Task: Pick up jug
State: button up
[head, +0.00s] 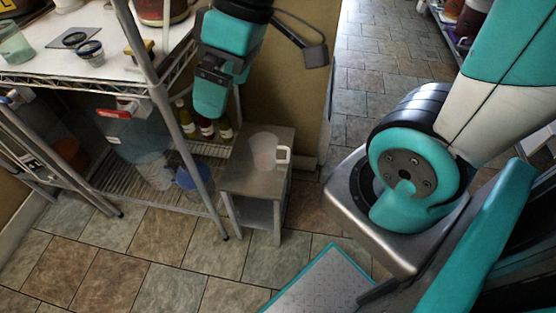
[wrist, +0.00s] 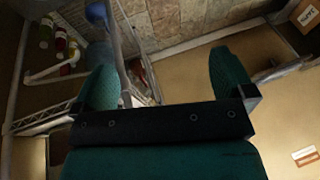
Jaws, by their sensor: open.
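The jug (head: 263,150) is a pale, translucent vessel with a white handle on its right side. It stands upright on a small metal side table (head: 237,178) in the head view. My gripper (head: 210,97) hangs above and to the left of the jug in the picture, clearly apart from it. In the wrist view my gripper (wrist: 165,78) has its two teal fingers spread wide, with nothing held between them. I cannot make out the jug in the wrist view.
A wire rack with a white top (head: 60,70) stands left of the side table; its post (head: 150,75) is close to my gripper. Several bottles (head: 206,128) and a blue bucket (head: 193,183) sit on its lower shelf. Tiled floor (head: 150,250) in front is clear.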

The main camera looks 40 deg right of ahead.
jog(key=w+d+f+t+h+b, duration=0.1)
jog(key=w+d+f+b, duration=0.35)
jog(key=d+f, duration=0.35)
jog(key=w+d+f+t+b, duration=0.1)
jog(key=w+d+f+b, duration=0.2)
jog(key=d+f+b, duration=0.6)
jog(key=w+d+f+h+b, duration=0.1)
jog(key=w+d+f+b, duration=0.3)
jog(key=f, duration=0.7)
jog(key=b, duration=0.2)
send_near(266, 147)
jog(key=s+a, duration=0.2)
jog(key=a, duration=0.1)
jog(key=shift+s+a+r, duration=0.1)
jog(key=shift+a+r, duration=0.05)
jog(key=shift+r, duration=0.05)
jog(key=shift+t, duration=0.3)
jog(key=b+x, duration=0.2)
jog(key=x, duration=0.3)
jog(key=shift+f+b, duration=0.3)
jog(key=shift+f, duration=0.05)
jog(key=shift+r, duration=0.1)
jog(key=c, duration=0.7)
notch_tip(266, 147, up, 20)
jog(key=p, duration=0.6)
